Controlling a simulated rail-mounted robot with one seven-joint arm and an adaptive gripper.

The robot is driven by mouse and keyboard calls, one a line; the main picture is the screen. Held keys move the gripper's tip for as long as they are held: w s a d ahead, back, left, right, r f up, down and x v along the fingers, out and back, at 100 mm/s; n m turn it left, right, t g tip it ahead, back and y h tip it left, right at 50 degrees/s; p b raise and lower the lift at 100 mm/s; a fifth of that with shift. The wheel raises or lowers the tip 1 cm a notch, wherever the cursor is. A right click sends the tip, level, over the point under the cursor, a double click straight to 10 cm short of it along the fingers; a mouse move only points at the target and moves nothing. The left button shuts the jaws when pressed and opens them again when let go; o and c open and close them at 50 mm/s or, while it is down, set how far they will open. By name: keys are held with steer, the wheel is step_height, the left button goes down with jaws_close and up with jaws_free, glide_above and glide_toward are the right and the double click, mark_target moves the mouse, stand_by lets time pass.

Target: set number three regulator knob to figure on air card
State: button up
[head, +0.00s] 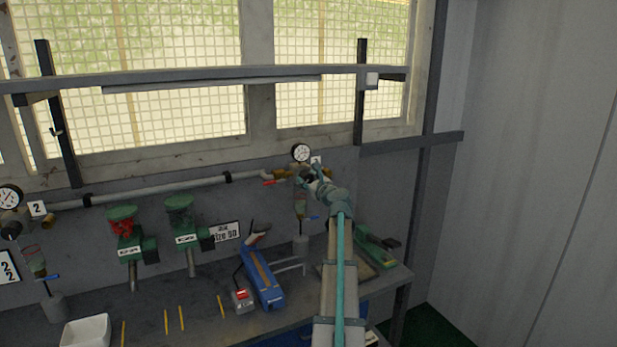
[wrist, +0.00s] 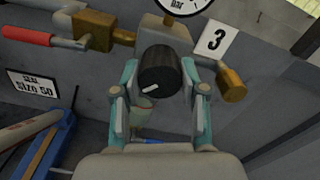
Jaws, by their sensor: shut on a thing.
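The black regulator knob (wrist: 160,72) with a white pointer mark sits under the gauge (wrist: 183,3), beside a plate (wrist: 215,39) reading 3. The mark points to the lower left. My gripper (wrist: 158,80) has a finger on each side of the knob and is shut on it. In the head view my gripper (head: 313,180) is at the right-hand regulator, below its gauge (head: 300,152), and the arm hides most of the knob. The gauge reading is too small or cut off to read. A card (head: 8,267) at the left edge shows 2s; I cannot tell its full text.
A grey pipe (head: 160,190) with a red-handled valve (wrist: 30,35) runs to the regulator from the left. A brass fitting (wrist: 232,86) sticks out at right.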

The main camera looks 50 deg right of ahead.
stand_by(0.5)
steer(key=o, duration=1.1)
steer(key=shift+o, duration=0.2)
steer(key=shift+s, duration=0.1)
steer(key=v, duration=1.2)
